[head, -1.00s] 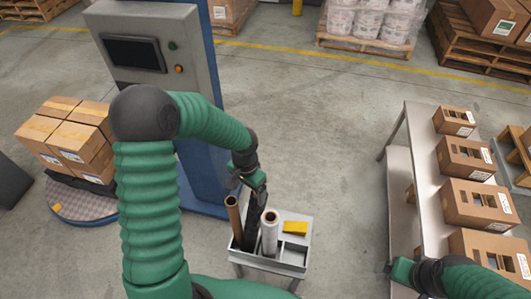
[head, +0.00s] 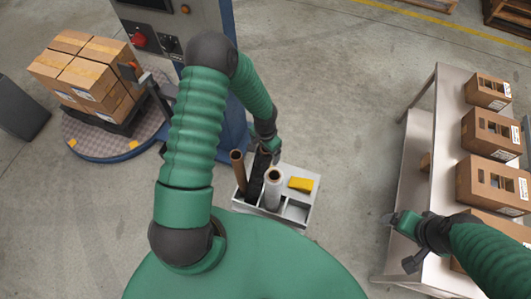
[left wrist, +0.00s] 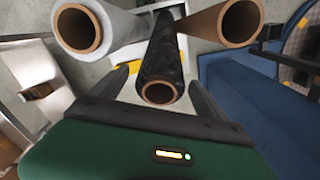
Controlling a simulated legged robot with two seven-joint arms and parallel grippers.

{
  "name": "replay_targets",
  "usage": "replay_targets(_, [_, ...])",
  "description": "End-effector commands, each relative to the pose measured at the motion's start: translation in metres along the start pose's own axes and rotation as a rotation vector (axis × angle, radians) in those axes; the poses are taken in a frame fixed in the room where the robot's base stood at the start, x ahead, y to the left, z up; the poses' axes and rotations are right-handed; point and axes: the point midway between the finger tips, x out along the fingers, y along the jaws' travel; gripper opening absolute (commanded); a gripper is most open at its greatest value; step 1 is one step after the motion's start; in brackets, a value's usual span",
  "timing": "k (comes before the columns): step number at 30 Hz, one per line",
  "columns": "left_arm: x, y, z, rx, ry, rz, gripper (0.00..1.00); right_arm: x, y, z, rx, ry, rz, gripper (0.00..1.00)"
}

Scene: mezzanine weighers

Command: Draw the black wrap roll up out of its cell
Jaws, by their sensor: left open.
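The black wrap roll (head: 256,176) stands in the grey sectioned box (head: 250,207), between a brown roll (head: 238,172) and a white roll (head: 273,188). My left gripper (head: 268,152) is at the upper end of the black roll, and its jaws are partly hidden in the head view. In the left wrist view the black roll (left wrist: 164,62) lies between the two open fingers, its cardboard core end towards the camera; I see no clear contact. My right gripper (head: 392,220) is beside the steel table, far from the box; its jaws are too small to read.
A yellow item (head: 301,184) lies on the box's right part, close to the white roll. A blue machine column (head: 233,120) stands behind the box. A steel table (head: 416,165) with several cartons is at the right. The floor between box and table is clear.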

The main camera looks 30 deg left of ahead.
Motion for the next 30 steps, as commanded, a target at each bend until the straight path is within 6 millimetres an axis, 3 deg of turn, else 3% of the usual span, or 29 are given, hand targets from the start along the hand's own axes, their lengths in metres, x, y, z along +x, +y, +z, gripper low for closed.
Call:
replay_targets(6, [0.025, 0.0, 0.001, -0.001, -0.001, 0.0, 0.86, -0.001, 0.0, 0.0, 0.0, 0.0, 0.0, 0.86])
replay_targets(14, [0.027, 0.0, -0.001, -0.001, 0.0, 0.0, 0.86, -0.001, 0.0, 0.0, 0.0, 0.0, 0.0, 0.86])
replay_targets(30, [0.027, 0.0, 0.0, -0.001, 0.0, 0.0, 0.17, -0.001, 0.0, 0.0, 0.0, 0.0, 0.0, 0.86])
